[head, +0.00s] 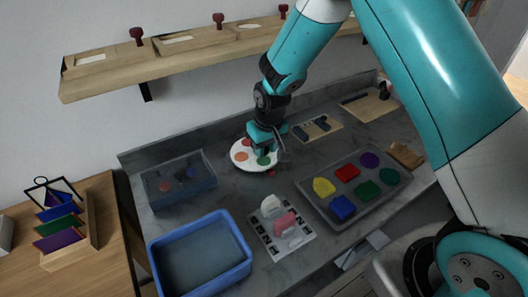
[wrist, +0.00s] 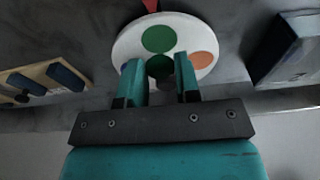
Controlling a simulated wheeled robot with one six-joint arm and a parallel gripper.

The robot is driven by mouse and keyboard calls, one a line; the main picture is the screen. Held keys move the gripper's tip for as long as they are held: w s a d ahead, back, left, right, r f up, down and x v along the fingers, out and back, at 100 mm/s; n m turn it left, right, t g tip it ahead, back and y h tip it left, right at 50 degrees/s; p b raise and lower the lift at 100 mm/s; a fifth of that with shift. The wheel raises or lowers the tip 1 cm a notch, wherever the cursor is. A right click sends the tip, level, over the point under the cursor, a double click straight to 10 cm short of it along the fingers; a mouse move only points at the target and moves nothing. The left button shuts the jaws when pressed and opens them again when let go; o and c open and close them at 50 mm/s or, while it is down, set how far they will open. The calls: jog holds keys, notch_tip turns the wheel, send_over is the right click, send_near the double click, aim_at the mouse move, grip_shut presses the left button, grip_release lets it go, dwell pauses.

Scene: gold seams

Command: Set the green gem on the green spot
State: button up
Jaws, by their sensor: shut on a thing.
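My gripper (wrist: 160,84) is shut on the green gem (wrist: 160,66), a dark green piece seen between the fingertips in the wrist view. The white round plate (wrist: 122,48) lies beneath, with the green spot (wrist: 158,38) just beyond the gem and an orange spot (wrist: 200,60) to its right. In the head view my gripper (head: 266,142) is over the plate (head: 235,151), whose green spot (head: 263,160) shows at its right side. The gem is hidden there. I cannot tell whether it touches the plate.
A grey tray (head: 318,203) of coloured pieces stands to the right. A blue bin (head: 246,268), a clear box (head: 185,203) and a white board (head: 262,236) are nearer or left. A wooden shelf (head: 110,76) runs above the counter. A small red thing (wrist: 150,5) lies beside the plate.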

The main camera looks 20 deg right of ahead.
jog(key=shift+w+f+p, duration=0.2)
jog(key=shift+f+p, duration=0.2)
jog(key=shift+f, duration=1.05)
jog(key=shift+f, duration=0.2)
jog(key=o, duration=0.9)
